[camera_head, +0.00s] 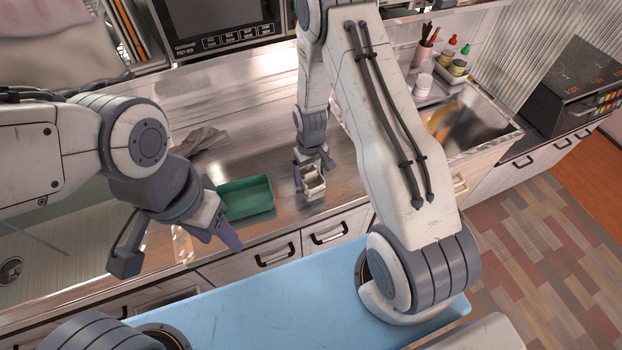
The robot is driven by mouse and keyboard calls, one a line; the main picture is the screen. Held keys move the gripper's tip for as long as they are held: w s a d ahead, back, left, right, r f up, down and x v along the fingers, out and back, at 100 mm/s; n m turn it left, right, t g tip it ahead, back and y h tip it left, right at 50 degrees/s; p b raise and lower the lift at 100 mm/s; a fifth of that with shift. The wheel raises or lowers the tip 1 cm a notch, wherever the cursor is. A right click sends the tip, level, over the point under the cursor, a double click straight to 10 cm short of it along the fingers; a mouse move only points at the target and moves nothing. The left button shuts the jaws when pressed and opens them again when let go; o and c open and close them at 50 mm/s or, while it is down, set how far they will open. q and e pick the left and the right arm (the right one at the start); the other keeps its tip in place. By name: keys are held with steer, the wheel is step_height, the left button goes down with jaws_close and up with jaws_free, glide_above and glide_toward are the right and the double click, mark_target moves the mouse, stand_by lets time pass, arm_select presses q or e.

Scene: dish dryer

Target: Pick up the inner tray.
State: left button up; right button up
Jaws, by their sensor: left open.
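A green rectangular tray (246,198), the only tray I can make out, lies on the steel counter near its front edge, left of the view's middle. My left gripper (215,230), with purple fingers, is open just left of and in front of the tray. It overlaps the tray's left end in the picture, and I cannot tell whether it touches. My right gripper (312,185) is over the counter to the right of the tray, apart from it. Its finger opening is too small to read.
A grey cloth (200,142) lies on the counter behind the tray. A microwave (222,22) stands at the back. A sink (465,125) and small bottles (458,66) are at the right. Drawers with black handles (278,256) line the counter front.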

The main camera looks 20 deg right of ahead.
steer(key=c, duration=0.9)
steer(key=shift+r, duration=0.15)
